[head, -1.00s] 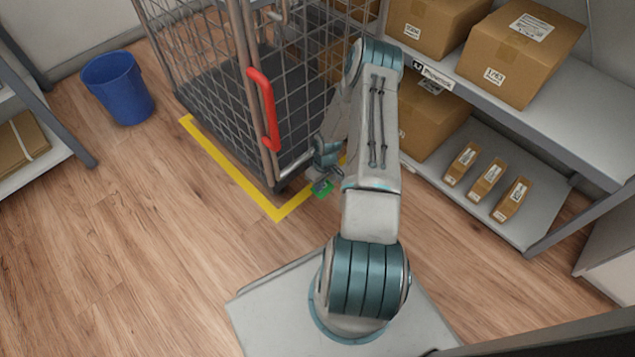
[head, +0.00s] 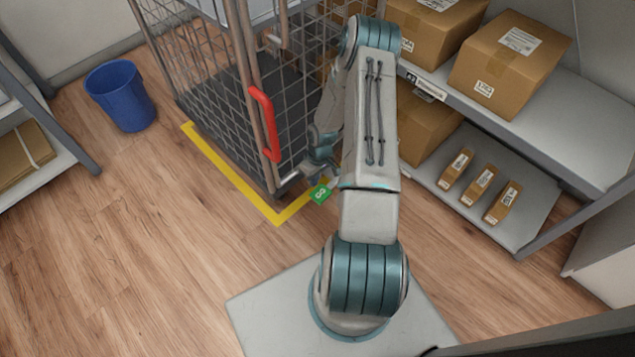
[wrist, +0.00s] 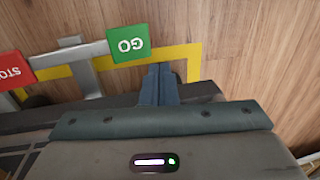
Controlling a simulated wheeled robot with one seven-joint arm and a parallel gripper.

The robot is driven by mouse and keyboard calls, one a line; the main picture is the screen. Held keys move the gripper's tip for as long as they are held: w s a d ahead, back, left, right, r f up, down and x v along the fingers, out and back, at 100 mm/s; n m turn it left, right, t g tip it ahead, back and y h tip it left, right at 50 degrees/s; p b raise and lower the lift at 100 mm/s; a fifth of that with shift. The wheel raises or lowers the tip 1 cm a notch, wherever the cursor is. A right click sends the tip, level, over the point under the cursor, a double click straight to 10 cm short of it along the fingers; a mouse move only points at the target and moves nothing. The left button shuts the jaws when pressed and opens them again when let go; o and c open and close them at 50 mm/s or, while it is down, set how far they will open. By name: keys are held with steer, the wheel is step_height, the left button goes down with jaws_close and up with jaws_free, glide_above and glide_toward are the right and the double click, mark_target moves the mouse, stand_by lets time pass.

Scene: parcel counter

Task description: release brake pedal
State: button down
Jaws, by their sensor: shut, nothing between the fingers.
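The green GO pedal (head: 320,193) is at the near bottom corner of the wire roll cage (head: 222,128). It also shows in the wrist view (wrist: 130,43), on a grey metal arm. The red STOP pedal (wrist: 14,69) shows at the left edge of the wrist view, partly cut off; I cannot make it out in the head view. My gripper (wrist: 160,72) is shut and empty, its fingertips beside the GO pedal's lower right in the wrist view. In the head view my arm partly hides the gripper. Whether the fingers touch the pedal is unclear.
Yellow floor tape (head: 235,184) outlines the cage's place. A red handle (head: 264,122) is on the cage's upright. A shelf (head: 535,117) with cardboard boxes stands to the right, a blue bin (head: 120,95) to the left. The wooden floor (head: 130,225) at front left is clear.

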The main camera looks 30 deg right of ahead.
steer(key=r, duration=0.2)
steer(key=r+p, duration=0.1)
steer(key=r, duration=0.1)
steer(key=shift+s+a, duration=0.1)
steer(key=shift+a, duration=0.2)
steer(key=shift+s+f, duration=0.1)
